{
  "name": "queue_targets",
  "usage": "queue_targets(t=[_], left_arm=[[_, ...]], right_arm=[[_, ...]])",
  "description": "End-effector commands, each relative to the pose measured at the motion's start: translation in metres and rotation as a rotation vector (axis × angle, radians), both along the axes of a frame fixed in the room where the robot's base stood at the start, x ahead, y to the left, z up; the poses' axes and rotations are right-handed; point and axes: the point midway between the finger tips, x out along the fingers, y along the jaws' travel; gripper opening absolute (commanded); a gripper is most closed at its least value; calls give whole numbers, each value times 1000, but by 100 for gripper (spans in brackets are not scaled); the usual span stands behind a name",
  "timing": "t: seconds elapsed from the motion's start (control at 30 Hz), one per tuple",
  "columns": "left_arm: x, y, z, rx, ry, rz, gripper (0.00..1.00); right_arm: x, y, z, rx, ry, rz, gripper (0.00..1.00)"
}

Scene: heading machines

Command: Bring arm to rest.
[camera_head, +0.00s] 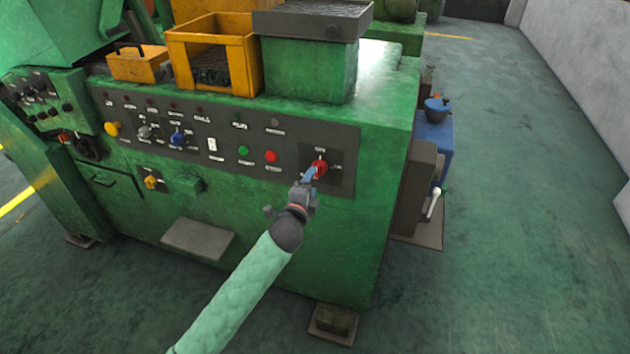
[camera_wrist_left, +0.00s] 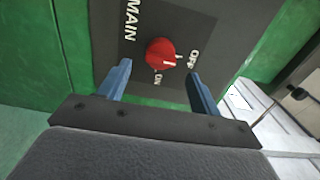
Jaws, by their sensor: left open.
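My left arm, in a pale green sleeve, reaches up from the bottom of the head view. My left gripper (camera_head: 308,178) is at the right end of the green machine's control panel, in front of a red knob (camera_head: 320,166). In the left wrist view, the open blue fingers (camera_wrist_left: 160,88) stand on either side of the red knob (camera_wrist_left: 161,53) and appear apart from it. The knob sits on a dark plate marked MAIN, ON and OFF; its white mark lies between the ON and OFF labels. My right gripper is not in view.
The green machine (camera_head: 377,150) fills the left and middle. Its dark panel (camera_head: 222,128) carries several knobs and buttons. A yellow bin (camera_head: 213,50) stands on top. A grey box (camera_head: 412,190) and a blue unit (camera_head: 436,137) stick out at the right. The floor (camera_head: 530,220) further right is clear.

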Motion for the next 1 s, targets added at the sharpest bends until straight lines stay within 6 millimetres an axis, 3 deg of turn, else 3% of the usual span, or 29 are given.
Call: queue_targets(t=[0.2, 0.73, 0.9, 1.0], left_arm=[[-15, 5, -1, -1, 1, 0, 64], [-16, 5, 0, -7, 3, 0, 64], [-15, 9, -5, -124, 65, 21, 64], [-13, 14, -22, -272, 179, 62, 64]], right_arm=[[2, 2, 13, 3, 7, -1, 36], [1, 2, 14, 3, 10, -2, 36], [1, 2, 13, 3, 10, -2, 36], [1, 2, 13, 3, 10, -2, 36]])
